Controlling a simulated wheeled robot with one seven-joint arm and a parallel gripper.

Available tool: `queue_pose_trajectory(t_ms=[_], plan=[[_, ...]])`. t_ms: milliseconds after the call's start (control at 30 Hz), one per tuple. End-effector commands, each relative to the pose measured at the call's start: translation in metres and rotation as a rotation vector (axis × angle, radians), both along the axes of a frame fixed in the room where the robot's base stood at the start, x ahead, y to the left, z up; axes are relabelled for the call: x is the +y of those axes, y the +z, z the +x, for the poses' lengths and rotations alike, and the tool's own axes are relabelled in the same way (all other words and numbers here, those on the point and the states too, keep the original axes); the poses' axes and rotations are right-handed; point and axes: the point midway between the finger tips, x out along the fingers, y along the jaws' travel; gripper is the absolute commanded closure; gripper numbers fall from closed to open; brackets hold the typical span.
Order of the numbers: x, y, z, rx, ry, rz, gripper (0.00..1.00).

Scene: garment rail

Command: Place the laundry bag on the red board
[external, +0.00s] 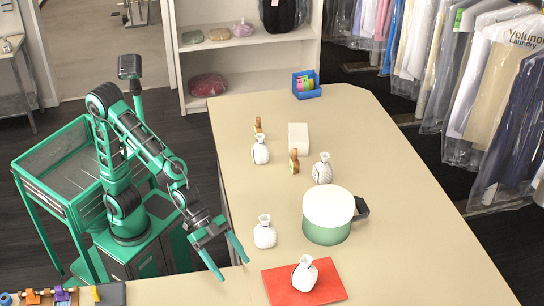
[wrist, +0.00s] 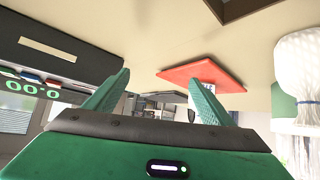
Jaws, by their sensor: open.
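The red board (external: 330,281) lies flat at the near end of the tan table. A white, narrow-necked laundry bag (external: 305,275) stands on it. Similar white bags stand left of the green pot (external: 265,233), behind it (external: 322,169) and farther back (external: 261,151); I cannot tell which one the task means. My gripper (external: 235,270) is open and empty, left of the board and apart from the bags. In the wrist view, which looks upside down, my open fingers (wrist: 158,80) show with the red board (wrist: 203,71) beyond them. A white textured bag (wrist: 300,70) is cut off at the right.
The green pot with a white lid (external: 328,215) stands behind the board. A white box (external: 298,137), small brown figures (external: 294,161) and a blue bin (external: 306,86) are farther back. Hanging garments line the right.

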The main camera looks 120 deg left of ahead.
Motion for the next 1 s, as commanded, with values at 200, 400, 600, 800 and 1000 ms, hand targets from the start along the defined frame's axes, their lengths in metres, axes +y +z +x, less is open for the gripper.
queue_pose_trajectory(t_ms=[200, 400, 600, 800, 1000], plan=[[-0.077, -0.023, -0.164, 0.342, -0.204, 0.081, 0.24], [-0.084, -0.042, -0.309, 0.625, -0.329, 0.231, 0.24], [-0.067, -0.048, -0.389, 0.782, -0.372, 0.345, 0.24], [-0.061, -0.049, -0.405, 0.818, -0.378, 0.371, 0.24], [-0.062, -0.049, -0.404, 0.817, -0.378, 0.369, 0.24]])
